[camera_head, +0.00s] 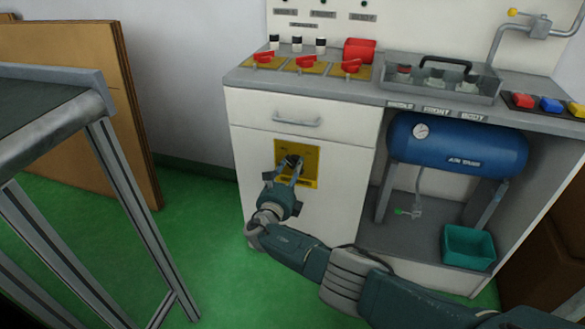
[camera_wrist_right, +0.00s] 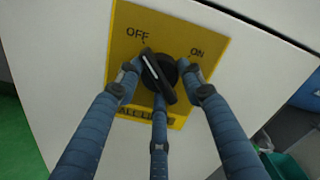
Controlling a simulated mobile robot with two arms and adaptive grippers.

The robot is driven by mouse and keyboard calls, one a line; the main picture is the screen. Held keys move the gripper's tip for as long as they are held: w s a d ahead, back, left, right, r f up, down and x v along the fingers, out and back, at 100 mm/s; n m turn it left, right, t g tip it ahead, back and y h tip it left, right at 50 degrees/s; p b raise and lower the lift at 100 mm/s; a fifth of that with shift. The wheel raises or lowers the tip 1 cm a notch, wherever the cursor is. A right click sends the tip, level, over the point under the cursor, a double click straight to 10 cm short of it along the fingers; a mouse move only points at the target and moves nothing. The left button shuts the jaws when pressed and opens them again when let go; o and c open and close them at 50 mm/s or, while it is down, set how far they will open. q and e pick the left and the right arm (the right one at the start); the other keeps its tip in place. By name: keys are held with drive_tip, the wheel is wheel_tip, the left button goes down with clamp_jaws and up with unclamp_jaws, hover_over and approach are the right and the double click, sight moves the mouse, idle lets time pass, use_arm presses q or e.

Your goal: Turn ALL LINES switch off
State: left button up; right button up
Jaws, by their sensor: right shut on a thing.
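The yellow switch plate (camera_head: 311,153) is on the white cabinet door below the drawer. In the right wrist view, the plate (camera_wrist_right: 183,36) has OFF and ON labels and a black rotary knob (camera_wrist_right: 152,68) with a white pointer line. The pointer's upper end is turned toward the OFF mark. My right gripper (camera_head: 290,164) is at the plate with its fingers shut around the knob. In the right wrist view, my right gripper's (camera_wrist_right: 163,80) three fingers surround the knob, and the plate's lower lettering is partly hidden by them. My left gripper is not in view.
The drawer handle (camera_head: 297,120) sticks out above the plate. Red switches (camera_head: 264,58) line the counter. A blue air tank (camera_head: 460,146) and a teal bin (camera_head: 468,247) are at the right. A metal-framed table (camera_head: 105,103) stands at the left, with green floor between.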

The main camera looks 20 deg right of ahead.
drive_tip(key=shift+f, duration=0.1)
drive_tip(key=o, duration=1.2)
drive_tip(key=v, duration=1.2)
